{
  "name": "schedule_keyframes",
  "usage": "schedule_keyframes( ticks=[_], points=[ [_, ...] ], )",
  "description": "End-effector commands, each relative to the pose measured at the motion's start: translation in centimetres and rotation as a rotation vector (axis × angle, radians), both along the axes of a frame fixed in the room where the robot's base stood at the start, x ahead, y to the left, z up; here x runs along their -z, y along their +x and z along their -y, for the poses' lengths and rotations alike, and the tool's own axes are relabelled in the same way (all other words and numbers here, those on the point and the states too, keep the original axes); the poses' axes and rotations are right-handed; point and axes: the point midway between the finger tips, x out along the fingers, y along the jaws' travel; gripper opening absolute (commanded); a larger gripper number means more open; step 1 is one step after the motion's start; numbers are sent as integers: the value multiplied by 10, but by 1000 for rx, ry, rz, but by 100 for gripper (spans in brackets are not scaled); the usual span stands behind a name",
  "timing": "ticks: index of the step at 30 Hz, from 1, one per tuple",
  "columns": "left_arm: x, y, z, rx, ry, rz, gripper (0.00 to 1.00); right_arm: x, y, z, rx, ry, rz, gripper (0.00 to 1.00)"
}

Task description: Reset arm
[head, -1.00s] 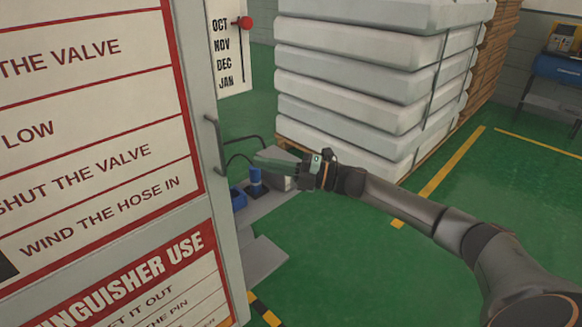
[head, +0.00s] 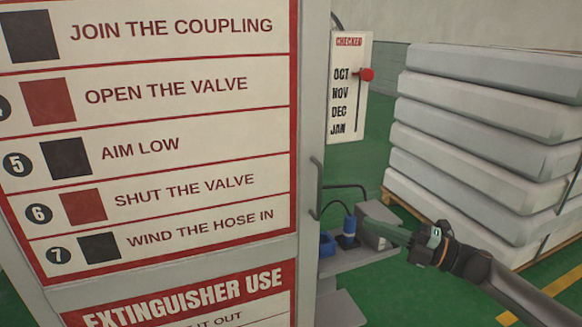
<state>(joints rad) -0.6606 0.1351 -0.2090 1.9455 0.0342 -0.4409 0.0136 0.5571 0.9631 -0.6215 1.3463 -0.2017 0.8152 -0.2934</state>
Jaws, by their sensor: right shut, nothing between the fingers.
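My right gripper (head: 376,229) is at the lower right of the head view, with its dark green fingers pointing left. It is shut and empty. It appears in front of a grey box-shaped unit (head: 379,211) beside the cabinet; I cannot tell whether they touch. The arm reaches in from the lower right corner. My left gripper is not in view.
A large cabinet with a red-and-white instruction board (head: 160,120) and a door handle (head: 317,188) fills the left side. A checklist card (head: 347,88) hangs beyond it. Stacked white mattresses (head: 500,95) stand on a wooden pallet at the right. Some green floor shows bare.

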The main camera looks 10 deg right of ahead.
Motion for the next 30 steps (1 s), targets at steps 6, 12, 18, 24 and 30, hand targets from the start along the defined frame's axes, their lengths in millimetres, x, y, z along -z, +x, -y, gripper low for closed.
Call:
schedule_keyframes(
  ticks=[6, 12, 18, 24, 30],
  points=[
    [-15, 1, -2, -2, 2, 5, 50, 46, -9, -41, 58, 171, -188, 0],
    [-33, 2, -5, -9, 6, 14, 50, 119, -44, -85, 225, 447, -537, 0],
    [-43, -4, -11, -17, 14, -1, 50, 189, -109, -106, 457, 703, -918, 0],
    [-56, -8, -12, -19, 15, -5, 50, 246, -198, -111, 732, 912, -1281, 0],
    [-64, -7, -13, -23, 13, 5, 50, 273, -265, -111, 925, 1019, -1492, 0]
  ],
)
